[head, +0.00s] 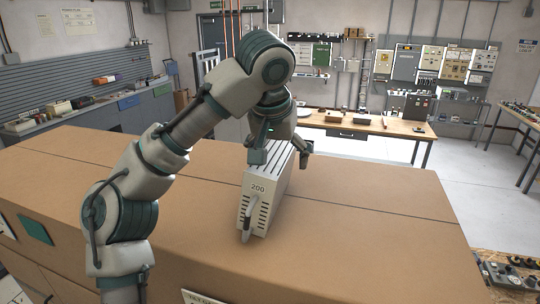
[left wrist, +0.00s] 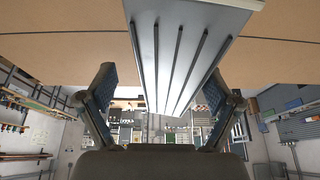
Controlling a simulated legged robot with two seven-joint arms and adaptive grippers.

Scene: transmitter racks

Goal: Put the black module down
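No black module shows. A light grey module (head: 262,195) marked "200", with dark slots and a front handle, stands upright on the brown box-like surface (head: 370,220), seemingly resting on it. In the left wrist view its slotted top (left wrist: 178,55) runs between the fingers. My left gripper (head: 280,150) is over the module's far upper part, with a finger on each side. In the left wrist view the left gripper (left wrist: 160,92) is spread wide, with a gap at the picture's left finger; contact at the right finger is unclear. My right gripper is not in view.
The brown surface is clear to the right of the module. A wooden workbench (head: 365,126) with small items stands behind, under wall panels. A shelf bench (head: 85,112) lines the left wall. Another bench with parts (head: 510,275) is at the lower right.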

